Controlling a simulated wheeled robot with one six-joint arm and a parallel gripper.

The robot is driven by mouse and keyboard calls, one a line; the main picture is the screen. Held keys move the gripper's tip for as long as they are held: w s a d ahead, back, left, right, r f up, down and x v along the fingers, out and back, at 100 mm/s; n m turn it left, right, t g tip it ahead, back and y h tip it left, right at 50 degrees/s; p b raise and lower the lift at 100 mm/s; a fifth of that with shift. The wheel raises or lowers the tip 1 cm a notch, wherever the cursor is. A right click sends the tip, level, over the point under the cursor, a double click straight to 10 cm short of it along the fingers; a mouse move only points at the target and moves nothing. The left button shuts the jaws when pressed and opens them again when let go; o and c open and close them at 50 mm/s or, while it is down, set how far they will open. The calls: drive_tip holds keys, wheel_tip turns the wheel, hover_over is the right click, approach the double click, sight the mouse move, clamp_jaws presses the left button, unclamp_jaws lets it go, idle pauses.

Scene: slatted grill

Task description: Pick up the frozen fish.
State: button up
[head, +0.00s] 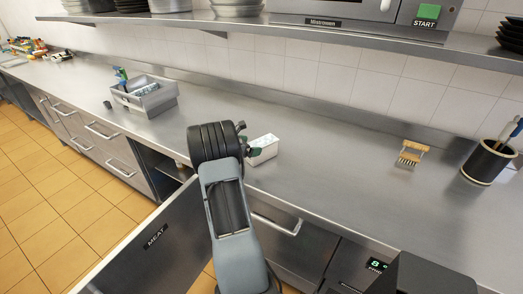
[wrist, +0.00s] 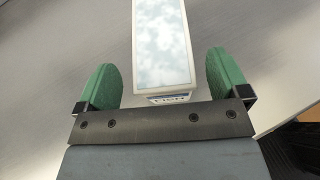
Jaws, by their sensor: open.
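In the head view the white block (head: 264,150) lies on the steel counter, just right of my gripper (head: 246,143). In the wrist view my gripper (wrist: 163,85) is open, with one green finger on each side of the block's near end. Gaps show between the fingers and the block. The arm covers part of the view around the block's left side.
A grey bin (head: 155,104) with pale packs stands left on the counter (head: 340,180). A wooden brush (head: 412,153) and a black pot (head: 485,162) are at right. A shelf (head: 300,30) runs above. An open panel marked MEAT (head: 135,262) sticks out at front left.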

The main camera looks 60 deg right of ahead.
sight(257, 144)
drive_tip(key=shift+p+x, duration=0.3)
drive_tip(key=shift+x, duration=1.5)
drive_tip(key=shift+r, duration=0.15)
drive_tip(key=c, duration=1.5)
drive_tip(key=shift+r, duration=0.15)
